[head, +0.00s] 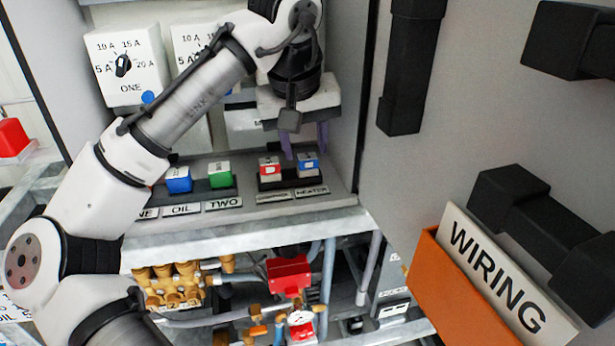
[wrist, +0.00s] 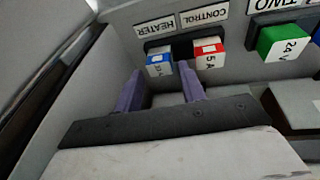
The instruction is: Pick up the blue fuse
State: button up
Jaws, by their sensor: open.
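The blue fuse (head: 308,164) has a white top and sits in the right slot of a dark holder above the HEATER label in the head view. It also shows in the wrist view (wrist: 160,64), just beyond my fingertips. My gripper (head: 304,147) is open, with its two purple fingers pointing down over the fuse holder. In the wrist view my gripper (wrist: 160,80) has one finger on each side of the blue fuse's line, and nothing is held. I cannot tell the exact gap between fingertips and fuse.
A red fuse (head: 270,168) sits close beside the blue one, near the right finger in the wrist view. Larger green (head: 220,175) and blue (head: 178,180) blocks stand farther left. The cabinet's side wall rises close on the right. An orange WIRING holder (head: 455,295) hangs on the door.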

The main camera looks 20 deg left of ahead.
aim_at(307, 156)
jog(key=b+x, duration=0.1)
jog(key=x, duration=0.2)
jog(key=shift+w+f+b, duration=0.1)
jog(key=shift+b, duration=0.25)
jog(key=c, duration=0.7)
